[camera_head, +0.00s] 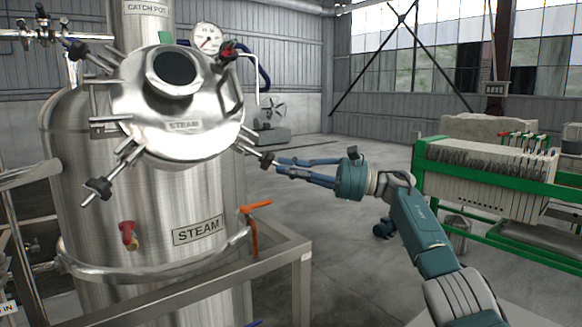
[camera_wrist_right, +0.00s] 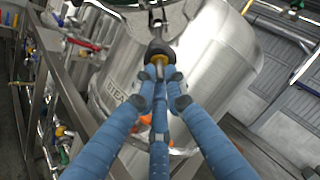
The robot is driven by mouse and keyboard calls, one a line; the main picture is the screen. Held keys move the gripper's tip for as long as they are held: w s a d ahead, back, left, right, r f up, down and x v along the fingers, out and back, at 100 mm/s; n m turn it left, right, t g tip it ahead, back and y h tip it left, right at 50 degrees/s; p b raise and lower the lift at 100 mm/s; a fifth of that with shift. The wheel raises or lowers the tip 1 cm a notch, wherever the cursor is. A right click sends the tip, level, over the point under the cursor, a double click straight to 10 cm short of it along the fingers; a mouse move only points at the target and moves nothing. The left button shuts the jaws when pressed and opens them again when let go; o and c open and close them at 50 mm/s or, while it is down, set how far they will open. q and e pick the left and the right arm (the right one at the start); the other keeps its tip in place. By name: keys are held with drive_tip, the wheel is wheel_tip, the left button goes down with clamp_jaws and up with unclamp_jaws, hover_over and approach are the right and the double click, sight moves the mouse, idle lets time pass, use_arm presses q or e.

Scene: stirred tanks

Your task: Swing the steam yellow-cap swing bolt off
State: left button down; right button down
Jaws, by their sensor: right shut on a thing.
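The steam tank (camera_head: 150,215) is a steel vessel with a STEAM plate and a round lid (camera_head: 195,128), also marked STEAM. Swing bolts with dark knobs stick out around the lid. My right gripper (camera_head: 278,163) is at the swing bolt (camera_head: 267,159) on the lid's lower right. In the right wrist view the blue fingers (camera_wrist_right: 160,82) are closed around this bolt's end, where a yellow cap (camera_wrist_right: 158,60) shows below a dark knob (camera_wrist_right: 158,47). The yellow is hidden in the head view. My left gripper is out of view.
A steel frame rail (camera_head: 270,258) runs in front of the tank, with an orange-handled valve (camera_head: 254,222) and a red-handled valve (camera_head: 128,234) near it. A pressure gauge (camera_head: 206,38) stands above the lid. A green-framed filter press (camera_head: 490,180) stands right. Floor between is open.

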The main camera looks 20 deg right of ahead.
drive_tip(key=shift+w+f, duration=0.15)
drive_tip(key=shift+f, duration=0.3)
drive_tip(key=c, duration=1.9)
unclamp_jaws()
drive_tip(key=shift+w+a, duration=0.1)
drive_tip(key=shift+o, duration=0.2)
drive_tip(key=v, duration=1.1)
drive_tip(key=shift+d, duration=0.35)
